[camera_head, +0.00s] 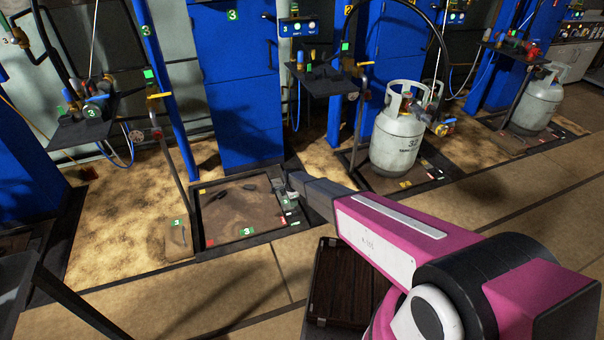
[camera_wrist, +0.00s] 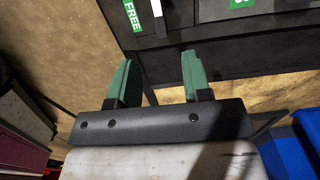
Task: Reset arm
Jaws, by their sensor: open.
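My magenta arm reaches from the lower right of the head view to the left, toward the near right corner area of a scale platform (camera_head: 240,212) marked with green 3 labels. No gas cylinder stands on that platform. My gripper (camera_wrist: 157,62) shows in the wrist view with two green fingers spread apart. The gap between them is empty. Beyond the fingertips is a dark panel (camera_wrist: 215,22) with a green FREE label. In the head view the gripper is small and partly hidden behind the arm's end.
A grey gas cylinder (camera_head: 398,138) stands on the scale to the right, and another cylinder (camera_head: 541,102) stands farther right. Blue cabinets (camera_head: 240,95) line the back. A dark shelf (camera_head: 84,132) with valves and hoses stands at the left. Tiled floor (camera_head: 510,195) is open at the right.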

